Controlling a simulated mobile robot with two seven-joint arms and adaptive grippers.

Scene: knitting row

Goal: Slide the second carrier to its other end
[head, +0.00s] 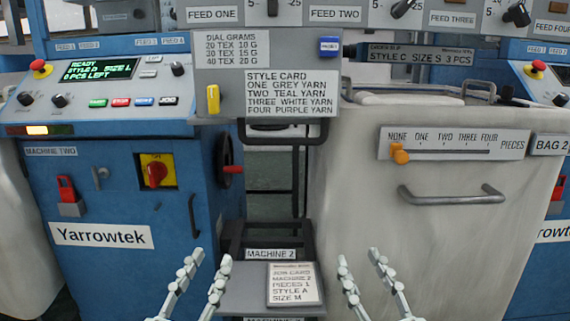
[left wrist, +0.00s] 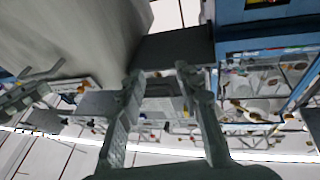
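My left gripper (head: 209,260) is open and empty at the bottom of the head view, in front of the blue machine (head: 190,225) marked MACHINE TWO. Its two spread fingers also show in the left wrist view (left wrist: 158,76), with nothing between them. My right gripper (head: 359,258) is open and empty to the right of the job card (head: 294,285). No part in view is labelled as a carrier.
A control panel (head: 110,85) with a green-lit screen is at the left. A pale bag unit (head: 440,250) with a handle (head: 450,196) and an orange slider (head: 400,155) at NONE stands at the right. A dark rail frame (head: 275,140) fills the middle gap.

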